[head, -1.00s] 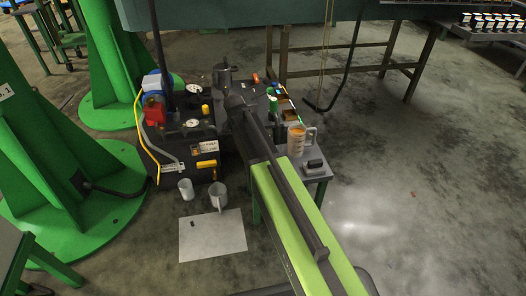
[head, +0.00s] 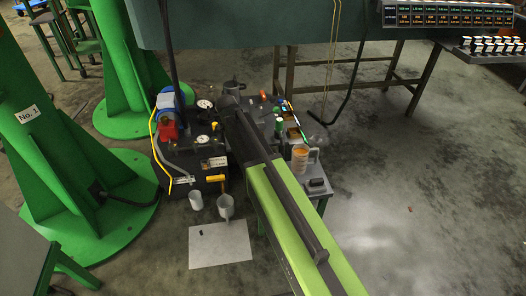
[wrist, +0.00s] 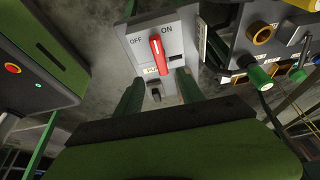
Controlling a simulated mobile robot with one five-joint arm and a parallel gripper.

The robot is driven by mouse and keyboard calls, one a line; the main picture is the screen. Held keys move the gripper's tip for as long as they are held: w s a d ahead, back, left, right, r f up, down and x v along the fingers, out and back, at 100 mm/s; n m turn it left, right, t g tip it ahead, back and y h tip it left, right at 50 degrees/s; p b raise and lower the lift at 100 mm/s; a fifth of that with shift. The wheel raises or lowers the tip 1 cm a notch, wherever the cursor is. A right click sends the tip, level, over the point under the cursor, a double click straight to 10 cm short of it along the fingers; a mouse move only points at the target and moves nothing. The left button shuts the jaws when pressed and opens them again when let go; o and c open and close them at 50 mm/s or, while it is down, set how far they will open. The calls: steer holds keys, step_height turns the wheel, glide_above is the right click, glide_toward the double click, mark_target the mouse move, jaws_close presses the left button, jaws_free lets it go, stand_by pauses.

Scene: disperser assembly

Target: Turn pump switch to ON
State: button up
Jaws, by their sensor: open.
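The pump switch is a light grey plate (wrist: 185,29) with a red lever (wrist: 158,55), at the top middle of the wrist view. OFF is printed to the lever's left and ON to its upper right. The lever's upper end lies between the two labels. My gripper (wrist: 160,75) is open, with one dark green finger on each side of the lever's lower end. I cannot tell whether a finger touches it. In the head view my arm reaches over the black pump unit (head: 207,172), and the fingers and switch cannot be made out there.
Large green column bases stand left. The floor at right is clear.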

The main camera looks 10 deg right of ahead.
steer(key=p+v, duration=0.2)
steer(key=v, duration=0.2)
steer(key=shift+a+r+p, duration=0.2)
steer(key=shift+r+p, duration=0.15)
steer(key=s+d+y, duration=0.1)
steer(key=s+d, duration=0.5)
steer(key=d, duration=0.3)
steer(key=s+a+f+n+y, duration=0.25)
steer(key=s+n, duration=0.65)
steer(key=n, duration=0.9)
step_height(320, 180, up, 33)
steer(key=p, duration=3.2)
steer(key=shift+d+y, duration=0.4)
steer(key=shift+y, duration=0.05)
